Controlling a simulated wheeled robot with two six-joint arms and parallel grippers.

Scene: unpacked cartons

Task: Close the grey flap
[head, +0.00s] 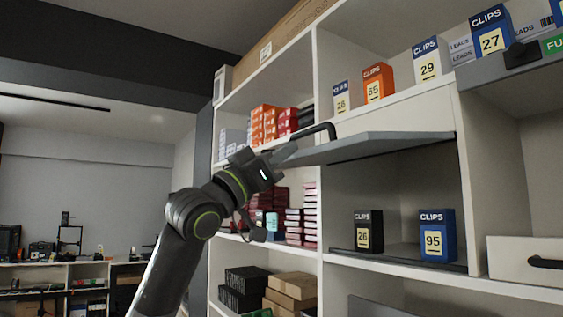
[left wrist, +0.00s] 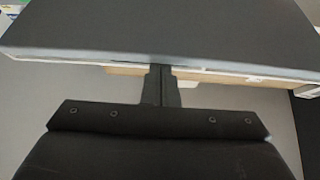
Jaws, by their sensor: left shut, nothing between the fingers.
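The grey flap (head: 390,146) is swung up and stands out nearly level from the shelf, above an open compartment. A dark bar handle (head: 318,130) shows at its left end. My left gripper (head: 286,154) is at the flap's left, front end, its fingers shut with nothing between them. In the left wrist view the flap (left wrist: 160,32) fills the top, and the shut fingers (left wrist: 161,72) reach its near edge; whether they touch it I cannot tell. My right gripper is not in view.
Inside the open compartment stand a black box (head: 369,232) and a blue CLIPS box (head: 437,236). More boxes, such as an orange one (head: 378,83), stand on the shelf above. A white drawer (head: 522,261) is at lower right.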

